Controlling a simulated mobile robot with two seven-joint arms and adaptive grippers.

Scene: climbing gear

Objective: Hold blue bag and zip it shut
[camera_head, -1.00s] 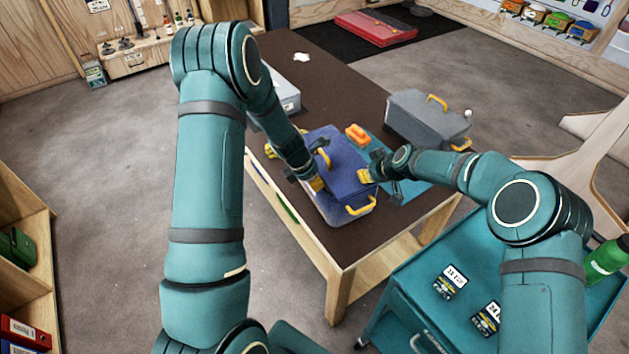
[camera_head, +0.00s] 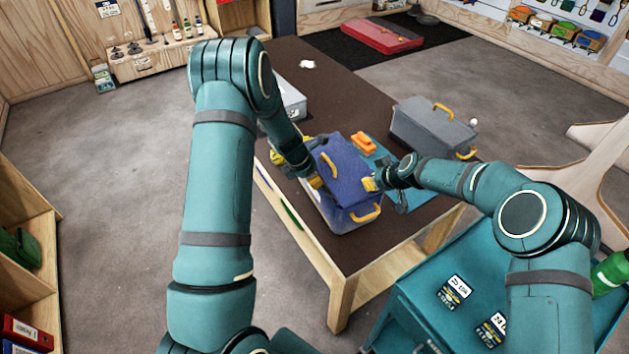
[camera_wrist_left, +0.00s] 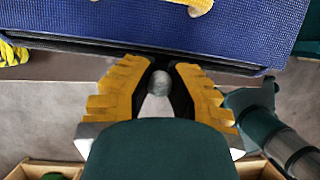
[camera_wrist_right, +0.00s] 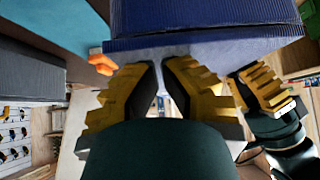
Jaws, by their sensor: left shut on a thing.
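The blue bag (camera_head: 345,165) with yellow handles is on the dark table. Its blue top looks raised or tilted over the paler lower part (camera_head: 330,210); whether the zip is closed cannot be seen. My left gripper (camera_head: 316,181) is at the bag's left side. In the left wrist view its yellow fingers (camera_wrist_left: 162,68) are at the blue panel's dark edge (camera_wrist_left: 130,48), with a small round grey thing between them; what it holds is unclear. My right gripper (camera_head: 374,183) is at the bag's right side. In the right wrist view its fingertips (camera_wrist_right: 162,65) are close to the pale lower wall (camera_wrist_right: 215,48).
A yellow thing (camera_head: 290,152) shows beside the bag's left end. An orange item (camera_head: 363,142) lies on a teal mat behind my right gripper. A grey case (camera_head: 432,128) stands at right, and a teal cart (camera_head: 430,285) stands in front.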

